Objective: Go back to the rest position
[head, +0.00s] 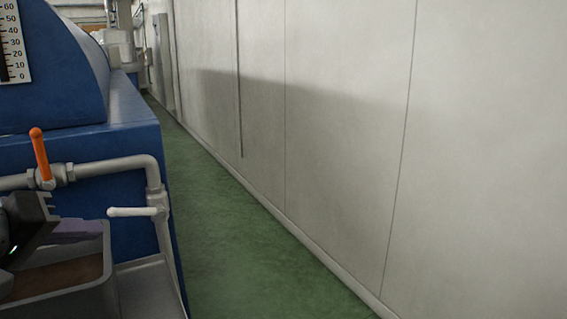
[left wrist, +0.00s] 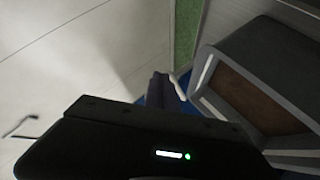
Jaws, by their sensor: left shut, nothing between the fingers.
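My left gripper (head: 92,229) is at the lower left of the head view, over the grey basin and close to the white-handled lever. Its purplish fingers are shut with nothing between them. They also show in the left wrist view (left wrist: 158,88), beyond the dark gripper body with its green light. My right gripper is in neither view.
A grey basin (head: 108,265) with a brown inside stands below the gripper. Just behind are a pipe (head: 115,166), an orange lever (head: 40,155), a white lever (head: 130,211) and a blue machine (head: 135,125). Green floor (head: 225,250) lies clear before a pale wall (head: 340,130).

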